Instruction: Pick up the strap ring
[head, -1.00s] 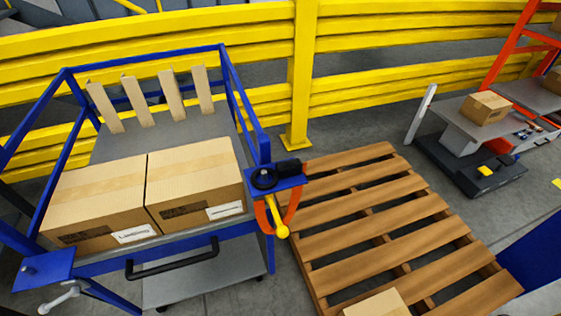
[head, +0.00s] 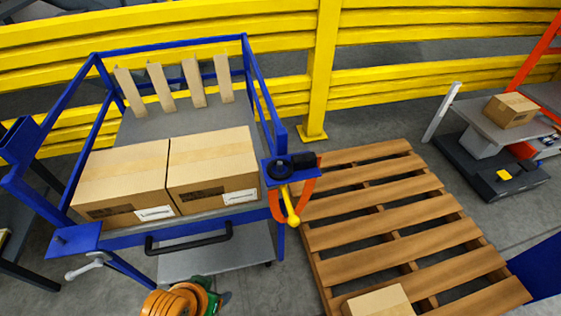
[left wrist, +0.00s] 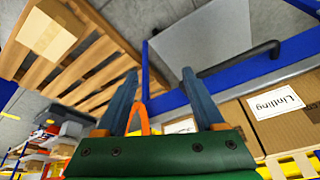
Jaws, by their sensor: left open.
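The strap ring (head: 276,205), an orange loop, hangs below the blue bracket at the cart's front right corner, beside a yellow handle (head: 291,207). In the left wrist view an orange loop (left wrist: 142,117) shows between the finger bases, nearer the left finger. I cannot tell how far in front of the jaws it is. My left gripper (left wrist: 160,74) is green with blue fingers, spread apart and holding nothing. In the head view, my orange and green left arm shows at the bottom edge, below the cart and left of the ring. My right gripper is not in view.
The blue cart (head: 120,238) carries two cardboard boxes (head: 213,165) and has a black handle (head: 190,242) in front. A wooden pallet (head: 385,230) with a small box (head: 380,301) lies to the right. A yellow barrier (head: 200,30) runs behind.

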